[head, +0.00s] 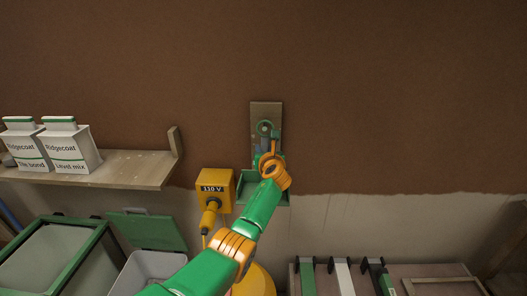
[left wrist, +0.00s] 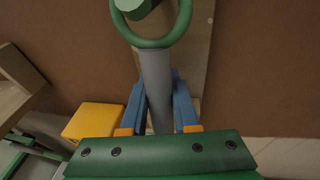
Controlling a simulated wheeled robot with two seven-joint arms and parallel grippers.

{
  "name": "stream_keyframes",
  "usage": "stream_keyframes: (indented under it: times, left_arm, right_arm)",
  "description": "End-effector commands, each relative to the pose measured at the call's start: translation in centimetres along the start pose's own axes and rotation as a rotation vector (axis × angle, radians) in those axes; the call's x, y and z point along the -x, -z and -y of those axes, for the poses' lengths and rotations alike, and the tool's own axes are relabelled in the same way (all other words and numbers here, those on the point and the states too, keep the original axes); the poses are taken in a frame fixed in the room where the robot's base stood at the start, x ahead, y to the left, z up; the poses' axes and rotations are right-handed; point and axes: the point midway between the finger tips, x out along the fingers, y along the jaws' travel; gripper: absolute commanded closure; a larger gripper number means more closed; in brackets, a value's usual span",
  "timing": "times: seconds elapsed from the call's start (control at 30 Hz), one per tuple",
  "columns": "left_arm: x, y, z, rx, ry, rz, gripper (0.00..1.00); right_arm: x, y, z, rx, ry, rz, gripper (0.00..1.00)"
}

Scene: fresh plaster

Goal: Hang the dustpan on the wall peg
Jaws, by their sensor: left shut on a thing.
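The dustpan shows in the head view with its green pan (head: 246,186) low against the wall, partly hidden behind my left arm. Its grey handle (left wrist: 156,85) ends in a green ring (left wrist: 152,43). My left gripper (left wrist: 158,118) is shut on the handle, a blue finger on each side, below the ring. The green peg (left wrist: 132,8) appears within the ring's outline at upper left in the left wrist view; I cannot tell whether the ring is around it or in front of it. The peg's board (head: 266,109) is on the wall. My right gripper is not in view.
A yellow 110 V box (head: 215,185) with a plug is just left of the dustpan. A wooden shelf (head: 120,168) with two Ridgecoat packs stands further left. Bins (head: 150,262) and a tool rack (head: 340,268) are below. The brown wall above is clear.

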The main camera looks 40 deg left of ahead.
Motion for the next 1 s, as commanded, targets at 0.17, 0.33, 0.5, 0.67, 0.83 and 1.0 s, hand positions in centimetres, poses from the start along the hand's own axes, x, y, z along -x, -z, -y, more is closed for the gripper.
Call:
stream_keyframes:
  times: [0.17,0.33,0.5,0.67,0.83,1.0]
  left_arm:
    - [0.0,0.0,0.0,0.000,0.000,0.000,1.00]
    - [0.0,0.0,0.0,0.000,0.000,0.000,1.00]
    - [0.0,0.0,0.0,0.000,0.000,0.000,0.36]
    - [0.0,0.0,0.0,0.000,0.000,0.000,0.36]
    - [0.1,0.0,0.0,-0.001,0.000,-0.001,0.36]
    - [1.7,-0.2,0.0,-0.002,0.000,0.001,0.36]
  right_arm:
    - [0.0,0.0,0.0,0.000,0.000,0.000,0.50]
    - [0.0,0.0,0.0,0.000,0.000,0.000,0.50]
    - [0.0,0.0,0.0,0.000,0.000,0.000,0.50]
    - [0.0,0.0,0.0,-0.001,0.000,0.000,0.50]
    - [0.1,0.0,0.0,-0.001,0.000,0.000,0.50]
    - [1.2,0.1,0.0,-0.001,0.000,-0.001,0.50]
